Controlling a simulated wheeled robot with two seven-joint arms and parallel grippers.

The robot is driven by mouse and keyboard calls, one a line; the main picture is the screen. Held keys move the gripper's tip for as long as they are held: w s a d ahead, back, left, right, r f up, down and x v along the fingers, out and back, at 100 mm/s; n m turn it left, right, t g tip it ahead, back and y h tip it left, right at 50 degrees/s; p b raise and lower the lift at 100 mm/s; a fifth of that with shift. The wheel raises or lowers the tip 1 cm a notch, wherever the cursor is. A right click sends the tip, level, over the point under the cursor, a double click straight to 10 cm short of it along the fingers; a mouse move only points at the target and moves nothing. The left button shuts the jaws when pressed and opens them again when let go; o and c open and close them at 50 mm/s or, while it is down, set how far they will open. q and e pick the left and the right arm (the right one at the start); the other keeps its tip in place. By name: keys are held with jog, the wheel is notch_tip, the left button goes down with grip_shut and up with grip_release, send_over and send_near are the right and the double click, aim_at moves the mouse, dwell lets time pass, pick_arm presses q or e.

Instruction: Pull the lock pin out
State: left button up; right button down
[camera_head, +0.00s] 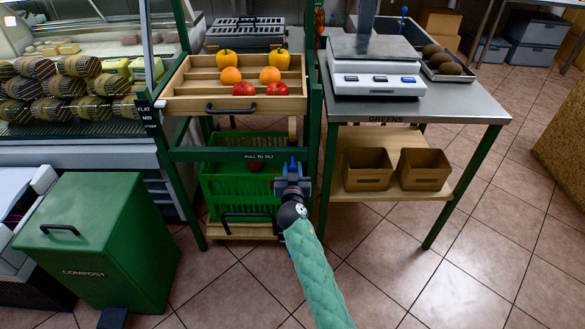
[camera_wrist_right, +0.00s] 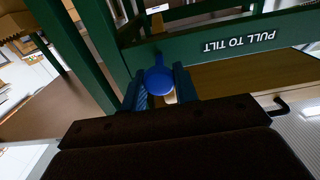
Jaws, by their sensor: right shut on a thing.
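The lock pin has a round blue knob (camera_wrist_right: 158,80), which sits between the fingers of my right gripper (camera_wrist_right: 158,90) in the wrist view. The gripper is shut on it. A thin blue part reaches from the knob toward the green frame beside the "PULL TO TILT" rail (camera_wrist_right: 225,42). In the head view my right gripper (camera_head: 292,184) is at the right front of the green rack, and blue shows at the fingers. I cannot tell how deep the pin sits in the frame. My left gripper is not in view.
A wooden drawer (camera_head: 187,103) with peppers, oranges and apples is above a green crate (camera_head: 225,187). A metal table (camera_head: 465,104) with a scale (camera_head: 375,80) stands right; two brown boxes (camera_head: 368,171) are beneath. A green compost bin (camera_head: 95,240) stands left.

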jog(key=c, duration=1.1)
grip_release()
jog(key=shift+s, duration=0.15)
jog(key=shift+s+b, duration=0.35)
jog(key=shift+s, duration=3.55)
